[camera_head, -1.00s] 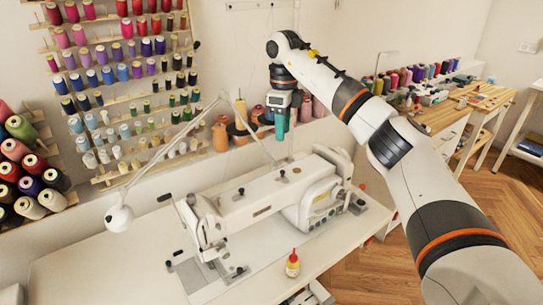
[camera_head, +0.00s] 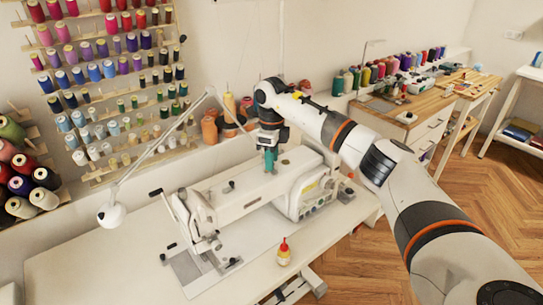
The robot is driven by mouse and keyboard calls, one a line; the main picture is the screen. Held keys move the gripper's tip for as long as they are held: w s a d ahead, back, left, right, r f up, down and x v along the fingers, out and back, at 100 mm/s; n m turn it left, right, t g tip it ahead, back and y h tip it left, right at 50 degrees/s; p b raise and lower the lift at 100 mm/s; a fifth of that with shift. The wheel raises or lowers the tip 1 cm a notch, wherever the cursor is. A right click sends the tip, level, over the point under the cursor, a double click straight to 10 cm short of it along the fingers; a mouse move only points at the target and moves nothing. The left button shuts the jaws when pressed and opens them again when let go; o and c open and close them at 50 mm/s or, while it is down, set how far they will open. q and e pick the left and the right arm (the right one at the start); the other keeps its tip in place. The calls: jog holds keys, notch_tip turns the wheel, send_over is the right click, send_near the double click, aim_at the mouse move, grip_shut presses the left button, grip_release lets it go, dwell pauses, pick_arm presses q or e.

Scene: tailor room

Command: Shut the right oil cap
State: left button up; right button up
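The white sewing machine (camera_head: 245,195) stands on the white table. On its top is a small dark cap (camera_head: 232,184), left of my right gripper. A second dark cap, further right on the machine top, showed earlier; my gripper now covers that spot. My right gripper (camera_head: 270,164) points down with its teal fingers at the machine's top, close to or touching it. Its fingers overlap in this view, so the gap between them is hidden. My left gripper is not in view.
A small yellow bottle with a red tip (camera_head: 284,252) stands on the white table (camera_head: 100,262) in front of the machine. A white lamp (camera_head: 112,214) is at the left. Thread spools line the wall behind. A wooden worktable (camera_head: 415,105) is at the right.

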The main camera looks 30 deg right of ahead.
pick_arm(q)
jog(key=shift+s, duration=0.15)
pick_arm(e)
grip_shut()
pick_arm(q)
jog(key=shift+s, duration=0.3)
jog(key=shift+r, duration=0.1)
pick_arm(e)
jog(key=shift+m, duration=0.3)
jog(key=m+p, duration=0.1)
jog(key=m, duration=0.1)
jog(key=shift+r+m, duration=0.15)
jog(key=shift+m, duration=0.15)
jog(key=m+p, duration=0.2)
jog(key=m, duration=0.2)
jog(key=m+p, duration=0.1)
jog(key=m, duration=0.3)
jog(key=shift+m, duration=0.4)
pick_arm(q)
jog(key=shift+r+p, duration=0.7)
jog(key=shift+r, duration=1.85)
pick_arm(e)
jog(key=shift+m, duration=2)
